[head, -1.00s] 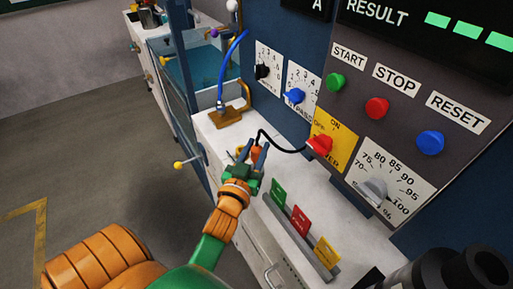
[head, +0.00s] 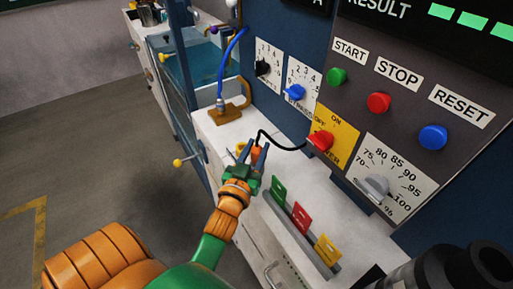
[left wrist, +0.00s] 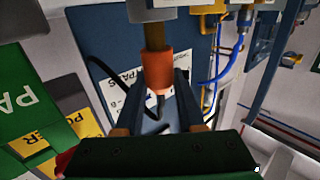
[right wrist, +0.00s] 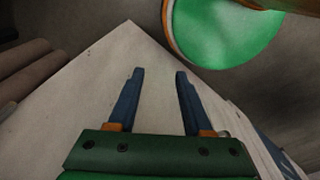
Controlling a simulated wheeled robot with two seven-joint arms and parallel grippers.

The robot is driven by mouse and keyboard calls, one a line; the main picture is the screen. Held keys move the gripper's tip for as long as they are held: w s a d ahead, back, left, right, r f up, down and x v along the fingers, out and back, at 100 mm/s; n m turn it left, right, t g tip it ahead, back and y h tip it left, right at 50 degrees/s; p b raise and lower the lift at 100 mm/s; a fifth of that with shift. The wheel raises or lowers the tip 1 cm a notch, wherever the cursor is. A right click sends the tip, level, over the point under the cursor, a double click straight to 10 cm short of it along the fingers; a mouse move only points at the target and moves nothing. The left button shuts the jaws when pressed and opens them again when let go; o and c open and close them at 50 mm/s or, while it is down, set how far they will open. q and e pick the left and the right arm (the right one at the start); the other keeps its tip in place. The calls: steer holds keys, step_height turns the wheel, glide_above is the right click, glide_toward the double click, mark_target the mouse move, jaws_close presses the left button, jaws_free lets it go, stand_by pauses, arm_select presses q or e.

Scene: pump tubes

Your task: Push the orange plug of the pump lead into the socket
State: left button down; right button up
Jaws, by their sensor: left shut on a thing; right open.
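The orange plug (left wrist: 157,72) is between the fingers of my left gripper (left wrist: 160,95), which is shut on it. In the left wrist view a brass-coloured piece (left wrist: 155,36) lies beyond the plug and meets a grey and tan fitting (left wrist: 153,9), perhaps the socket. I cannot tell how far the plug is in. In the head view my left gripper (head: 253,155) is low over the white counter, and the plug (head: 257,152) is partly hidden. The black pump lead (head: 285,147) curves toward the panel. My right gripper (right wrist: 160,75) is open and empty.
The control panel beside the counter has a red knob (head: 320,140) on a yellow plate. Green, red and yellow cards (head: 301,218) stand in a rack (head: 298,238) at the counter's front. A blue hose (head: 229,65) ends at a brown fitting (head: 230,112) farther back.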

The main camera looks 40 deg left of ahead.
arm_select(q)
steer(key=shift+s+f+b, duration=0.1)
steer(key=shift+f+b, duration=0.85)
steer(key=shift+f, duration=0.4)
steer(key=shift+c, duration=2.2)
jaws_free()
